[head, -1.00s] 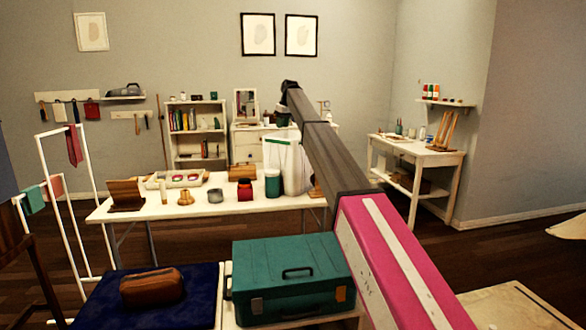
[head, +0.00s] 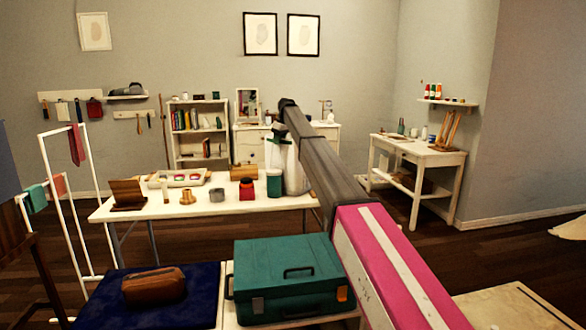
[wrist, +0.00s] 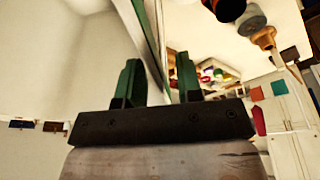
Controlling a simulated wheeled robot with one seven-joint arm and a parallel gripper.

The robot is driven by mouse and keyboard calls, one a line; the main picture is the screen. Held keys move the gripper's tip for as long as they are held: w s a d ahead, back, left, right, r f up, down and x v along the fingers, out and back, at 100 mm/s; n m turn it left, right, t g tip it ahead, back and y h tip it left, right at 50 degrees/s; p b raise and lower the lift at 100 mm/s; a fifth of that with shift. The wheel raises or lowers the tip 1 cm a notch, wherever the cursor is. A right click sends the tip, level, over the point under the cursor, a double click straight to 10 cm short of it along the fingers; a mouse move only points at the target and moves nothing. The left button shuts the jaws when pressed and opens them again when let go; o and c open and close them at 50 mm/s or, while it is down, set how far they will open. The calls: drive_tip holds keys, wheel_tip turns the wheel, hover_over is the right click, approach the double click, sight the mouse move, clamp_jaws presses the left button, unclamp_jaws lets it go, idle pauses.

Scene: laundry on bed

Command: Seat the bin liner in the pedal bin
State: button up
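A tall pale object with a green top edge, apparently the bin or its liner, stands at the right end of the white table; its pale side (head: 293,170) shows in the head view, partly behind my arm. I cannot tell liner and bin apart. In the wrist view its green edge (wrist: 151,42) runs beyond and between my fingers, with a pale surface to the left. My gripper (wrist: 158,75) has its two green fingers apart; it also shows at the top of the pale object in the head view (head: 278,133). I cannot tell whether the fingers touch the edge.
On the white table (head: 225,205) a green jar (head: 274,184) and a red jar (head: 247,190) stand close left of the pale object. A grey pot (head: 217,195), wooden pieces and a tray (head: 160,181) lie further left. A teal case (head: 285,280) is in front.

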drive_tip(key=shift+x, duration=1.15)
clamp_jaws()
